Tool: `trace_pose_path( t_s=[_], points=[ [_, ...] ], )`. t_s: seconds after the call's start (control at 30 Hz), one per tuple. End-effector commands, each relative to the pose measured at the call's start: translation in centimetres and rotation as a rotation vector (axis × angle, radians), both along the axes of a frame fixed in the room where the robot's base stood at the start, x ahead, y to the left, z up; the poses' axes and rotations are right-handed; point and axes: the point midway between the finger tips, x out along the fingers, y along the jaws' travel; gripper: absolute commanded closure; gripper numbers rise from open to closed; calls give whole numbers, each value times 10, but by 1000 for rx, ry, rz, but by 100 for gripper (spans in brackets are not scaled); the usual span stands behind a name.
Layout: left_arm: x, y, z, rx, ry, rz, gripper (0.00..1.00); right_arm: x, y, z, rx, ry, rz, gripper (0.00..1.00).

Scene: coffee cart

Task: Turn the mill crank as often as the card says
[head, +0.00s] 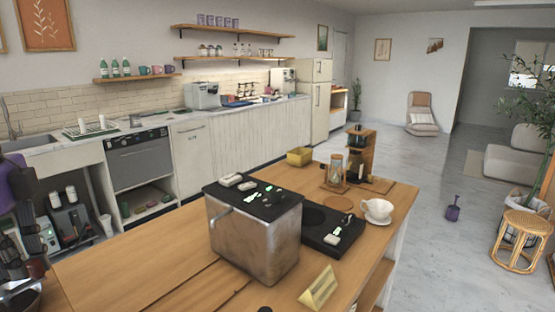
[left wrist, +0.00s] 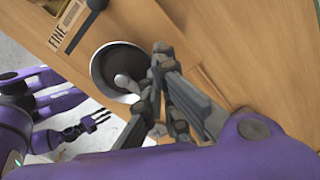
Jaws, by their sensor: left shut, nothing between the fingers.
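A round vessel that looks like the mill (left wrist: 100,68) shows in the left wrist view, with a pale rim and dark inside. A grey, rounded piece (left wrist: 124,82) lies over its opening; I cannot tell whether it is the crank. My left gripper (left wrist: 160,85) is shut and empty, beside the vessel's right rim in this view. In the head view the left gripper (head: 33,265) is at the left edge, above a partly cut-off dark bowl shape (head: 20,299). A yellowish tent card (head: 319,288) stands on the counter's near edge; its writing is unreadable.
A metal box with a black top (head: 255,235) stands mid-counter. Behind it are a black scale-like plate (head: 330,230), a white cup (head: 377,210) and a wooden stand (head: 362,150). A label reading FINE (left wrist: 66,22) lies beside the vessel. The counter's left part (head: 140,255) is clear.

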Motion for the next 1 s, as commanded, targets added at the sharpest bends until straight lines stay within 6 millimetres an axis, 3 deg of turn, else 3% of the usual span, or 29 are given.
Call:
trace_pose_path(
  t_s=[0.33, 1.0],
  points=[
    [0, 0, -1, 0, 0, 0, 100, 0, 0, 0, 0, 0, 0, 60],
    [0, 0, 15, 0, 1, 0, 100, 1, 0, 2, 0, -3, 0, 60]
  ],
)
